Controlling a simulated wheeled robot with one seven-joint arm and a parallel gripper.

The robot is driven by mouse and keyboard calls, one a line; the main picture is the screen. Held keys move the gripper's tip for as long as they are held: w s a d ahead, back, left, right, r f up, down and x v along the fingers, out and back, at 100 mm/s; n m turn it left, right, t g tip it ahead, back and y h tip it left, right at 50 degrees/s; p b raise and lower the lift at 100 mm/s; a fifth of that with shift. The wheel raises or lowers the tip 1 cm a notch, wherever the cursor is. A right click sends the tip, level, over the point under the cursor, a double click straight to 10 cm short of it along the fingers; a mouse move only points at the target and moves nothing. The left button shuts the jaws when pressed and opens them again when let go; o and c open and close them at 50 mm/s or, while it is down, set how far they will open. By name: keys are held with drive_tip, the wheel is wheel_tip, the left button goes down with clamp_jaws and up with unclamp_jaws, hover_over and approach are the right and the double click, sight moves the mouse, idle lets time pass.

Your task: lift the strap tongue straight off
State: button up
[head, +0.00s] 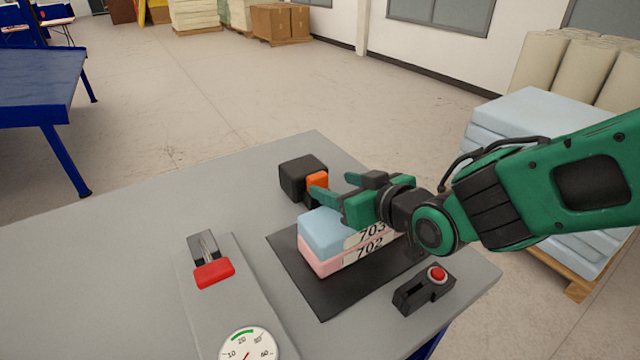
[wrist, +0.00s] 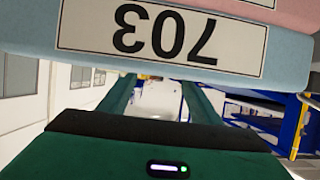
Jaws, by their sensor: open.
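No strap tongue can be made out for certain. An orange piece (head: 317,181) sits on the near right side of a black block (head: 298,175) on the grey table; I cannot tell whether it is the tongue. My gripper (head: 336,187) is open, with its green fingers pointing left toward the orange piece. One fingertip appears close to it; contact cannot be told. In the wrist view, my gripper (wrist: 158,84) shows both fingers apart with nothing seen between them. A blue foam block (head: 325,232) labelled 703 lies on a pink foam block (head: 318,258) labelled 702, close by my gripper.
The foam stack stands on a black mat (head: 290,255). A grey plate (head: 190,290) at left bears a red handle (head: 214,273) and a round dial (head: 248,346). A black box with a red button (head: 437,273) stands at right. The table's left part is clear.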

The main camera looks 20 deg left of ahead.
sight(321, 179)
drive_tip(key=shift+x, duration=3.15)
drive_tip(key=shift+w+d, duration=0.15)
drive_tip(key=shift+w, duration=0.05)
drive_tip(key=shift+c, duration=0.6)
drive_tip(key=c, duration=1)
drive_tip(key=shift+r, duration=0.1)
